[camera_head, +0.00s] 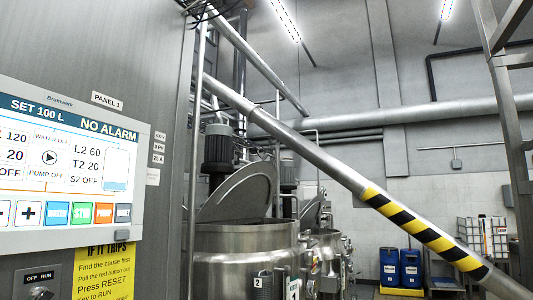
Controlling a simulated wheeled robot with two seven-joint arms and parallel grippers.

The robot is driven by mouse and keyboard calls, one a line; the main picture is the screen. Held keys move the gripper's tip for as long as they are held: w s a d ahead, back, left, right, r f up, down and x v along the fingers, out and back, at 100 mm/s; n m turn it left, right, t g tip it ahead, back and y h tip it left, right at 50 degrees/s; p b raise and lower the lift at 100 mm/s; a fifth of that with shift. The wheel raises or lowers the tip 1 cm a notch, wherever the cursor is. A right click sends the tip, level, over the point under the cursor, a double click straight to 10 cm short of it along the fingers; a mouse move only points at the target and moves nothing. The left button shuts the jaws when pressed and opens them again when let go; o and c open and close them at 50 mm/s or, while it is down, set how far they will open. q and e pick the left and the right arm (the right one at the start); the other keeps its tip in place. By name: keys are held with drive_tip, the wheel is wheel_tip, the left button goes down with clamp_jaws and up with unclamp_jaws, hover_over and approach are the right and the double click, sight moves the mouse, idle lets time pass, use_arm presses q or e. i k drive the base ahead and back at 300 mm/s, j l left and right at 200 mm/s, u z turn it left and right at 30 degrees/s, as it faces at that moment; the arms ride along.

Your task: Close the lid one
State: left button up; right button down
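A large steel mixer (245,245) stands in the middle of the head view, marked with a small "2" plate. Its round metal lid (236,192) is raised and tilted up at a steep angle above the rim. A second mixer (327,250) stands behind it to the right, and its smaller lid (312,211) is also tilted up. Another plate, partly cut off by the bottom edge, shows near the front mixer. Neither of my grippers is in view.
A control panel (65,165) labelled "PANEL 1" fills the left side on a steel cabinet. A pipe with yellow-black stripes (425,233) runs diagonally across the right side. Blue drums (390,267) and a rack (483,240) stand by the back wall.

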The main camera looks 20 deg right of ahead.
sight(249, 192)
drive_tip(key=i+l+u, duration=0.1)
drive_tip(key=l, duration=0.35)
drive_tip(key=i+l+u, duration=0.1)
drive_tip(key=l, duration=0.4)
drive_tip(key=i+l+u, duration=0.1)
drive_tip(key=i+l, duration=0.15)
drive_tip(key=l, duration=0.2)
drive_tip(key=i+l+u, duration=0.1)
drive_tip(key=l, duration=0.4)
drive_tip(key=i+l+u, duration=0.1)
drive_tip(key=l, duration=0.4)
